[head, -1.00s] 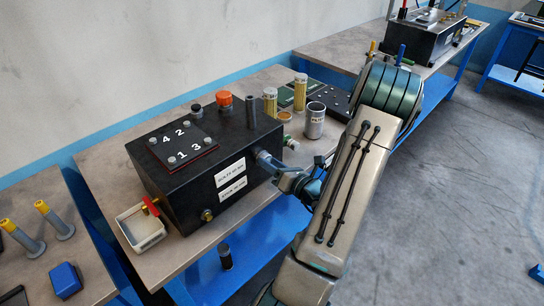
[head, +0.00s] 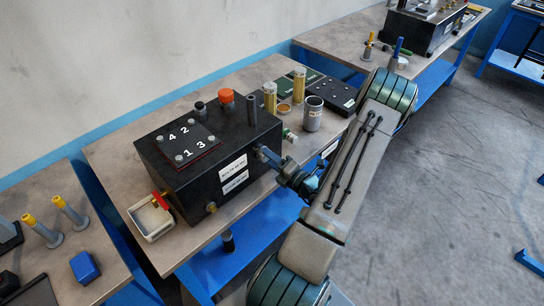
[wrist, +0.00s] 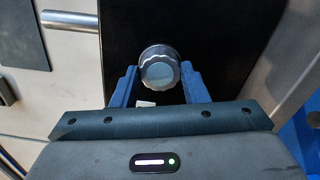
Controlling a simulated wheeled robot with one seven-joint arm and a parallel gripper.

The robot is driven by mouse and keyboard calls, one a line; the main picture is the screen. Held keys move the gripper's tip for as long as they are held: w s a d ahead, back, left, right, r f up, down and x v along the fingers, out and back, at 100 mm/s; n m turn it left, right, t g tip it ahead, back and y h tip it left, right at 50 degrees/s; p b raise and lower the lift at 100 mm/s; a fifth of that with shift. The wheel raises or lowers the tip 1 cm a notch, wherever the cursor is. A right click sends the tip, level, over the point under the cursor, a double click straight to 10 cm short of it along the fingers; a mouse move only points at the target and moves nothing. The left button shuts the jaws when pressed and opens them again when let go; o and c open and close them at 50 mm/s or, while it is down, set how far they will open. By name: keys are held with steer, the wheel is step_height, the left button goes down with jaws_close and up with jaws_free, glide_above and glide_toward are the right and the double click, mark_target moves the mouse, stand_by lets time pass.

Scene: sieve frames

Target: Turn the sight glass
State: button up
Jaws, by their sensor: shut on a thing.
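The sight glass (wrist: 160,70) is a round grey ribbed knob with a glassy pale face, on a black surface in the wrist view. My gripper (wrist: 159,73) has its two blue fingers on either side of the knob, shut on it. In the head view my gripper (head: 268,157) reaches the right side face of the black box (head: 190,195), near its white labels (head: 234,173). The sight glass itself is hidden there by my fingers and hand.
The box top carries a numbered plate (head: 187,142), an orange cap (head: 226,97) and a dark upright tube (head: 252,112). A metal canister (head: 313,114) stands to the right.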

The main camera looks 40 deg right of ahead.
steer(key=shift+m, duration=0.3)
steer(key=o, duration=1)
steer(key=shift+c, duration=0.2)
steer(key=shift+s, duration=0.1)
steer(key=s+d+b, duration=0.1)
steer(key=s+b, duration=0.2)
steer(key=s, duration=1)
steer(key=shift+s, duration=0.3)
